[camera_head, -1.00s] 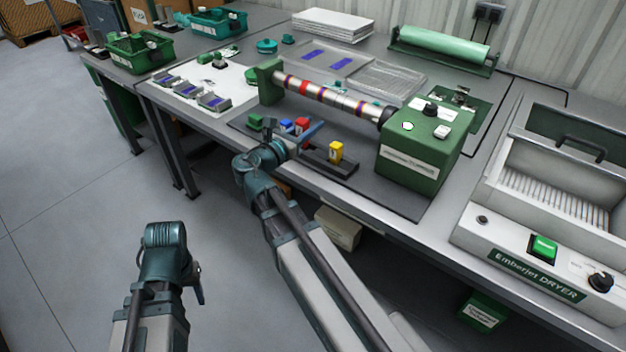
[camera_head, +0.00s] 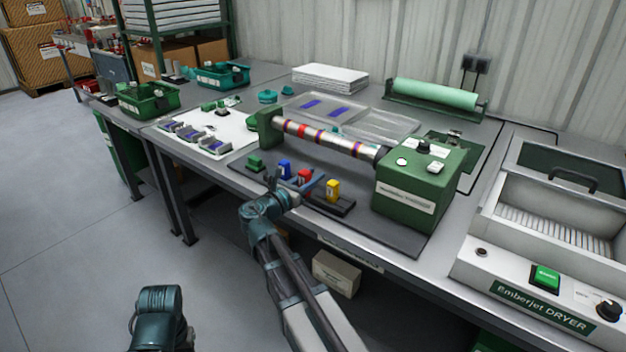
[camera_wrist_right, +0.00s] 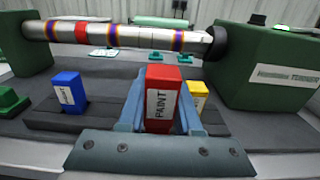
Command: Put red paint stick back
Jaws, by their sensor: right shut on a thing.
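The red paint stick (camera_head: 304,176), a red block with a white PAINT label, is between the blue fingers of my right gripper (camera_head: 308,187). In the right wrist view the red stick (camera_wrist_right: 162,98) stands upright with the fingers (camera_wrist_right: 163,112) shut on its sides. Its lower end is hidden, so I cannot tell whether it rests in the black rack (camera_head: 338,207). The blue paint stick (camera_head: 285,169) and yellow paint stick (camera_head: 333,190) stand in the rack on either side of it. My left gripper is out of view.
A green turning machine (camera_head: 420,190) holds a striped tube (camera_head: 325,139) behind the rack. A green block (camera_head: 255,162) lies left of the rack. The dryer (camera_head: 530,290) stands at right. A white board with grey blocks (camera_head: 232,131) lies at left.

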